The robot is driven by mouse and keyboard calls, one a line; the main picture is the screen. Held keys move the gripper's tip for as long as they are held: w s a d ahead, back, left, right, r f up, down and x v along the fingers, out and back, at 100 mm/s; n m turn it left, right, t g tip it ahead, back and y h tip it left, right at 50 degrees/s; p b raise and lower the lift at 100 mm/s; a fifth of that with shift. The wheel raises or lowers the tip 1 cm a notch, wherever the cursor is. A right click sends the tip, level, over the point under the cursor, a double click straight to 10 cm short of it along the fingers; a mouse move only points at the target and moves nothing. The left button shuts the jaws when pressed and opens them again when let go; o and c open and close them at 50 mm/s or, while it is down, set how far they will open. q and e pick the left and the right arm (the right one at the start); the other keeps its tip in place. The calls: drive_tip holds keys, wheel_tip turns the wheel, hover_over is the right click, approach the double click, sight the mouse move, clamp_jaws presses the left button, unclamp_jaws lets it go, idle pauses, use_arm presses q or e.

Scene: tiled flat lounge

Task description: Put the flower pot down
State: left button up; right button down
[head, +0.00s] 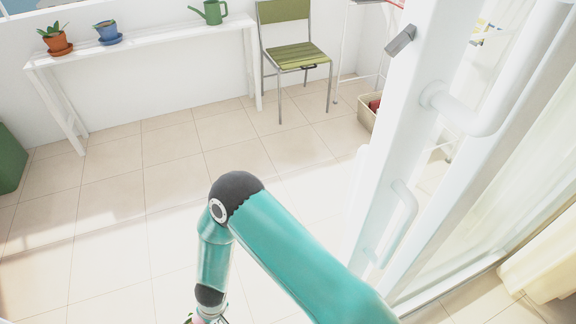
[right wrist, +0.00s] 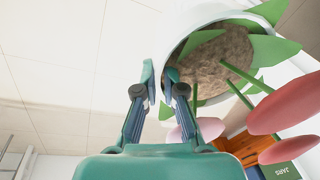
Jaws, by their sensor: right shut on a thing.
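The flower pot (right wrist: 192,22) is white, holds brown soil, green leaves and pink petals, and appears tilted in the right wrist view. My right gripper (right wrist: 160,74) is shut on its rim, with the fingertips at the near left edge of the pot. In the head view my teal right arm reaches down to the bottom edge. Only a trace of green and pink shows there beside the wrist, and the rest of the pot is cut off. My left gripper is not in view.
A white bench (head: 160,46) along the wall carries an orange pot (head: 57,43), a blue pot (head: 108,34) and a green watering can (head: 213,12). A green chair (head: 295,56) stands right of it. A white door (head: 388,150) stands close on the right. Tiled floor between is clear.

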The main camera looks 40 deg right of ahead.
wheel_tip(320, 180, up, 8)
drive_tip(key=p, duration=0.5)
drive_tip(key=shift+f, duration=0.1)
use_arm(q)
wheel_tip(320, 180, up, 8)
drive_tip(key=p, duration=0.1)
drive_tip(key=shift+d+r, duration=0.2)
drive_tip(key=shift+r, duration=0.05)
use_arm(e)
drive_tip(key=shift+d+r, duration=0.4)
drive_tip(key=shift+s, duration=0.1)
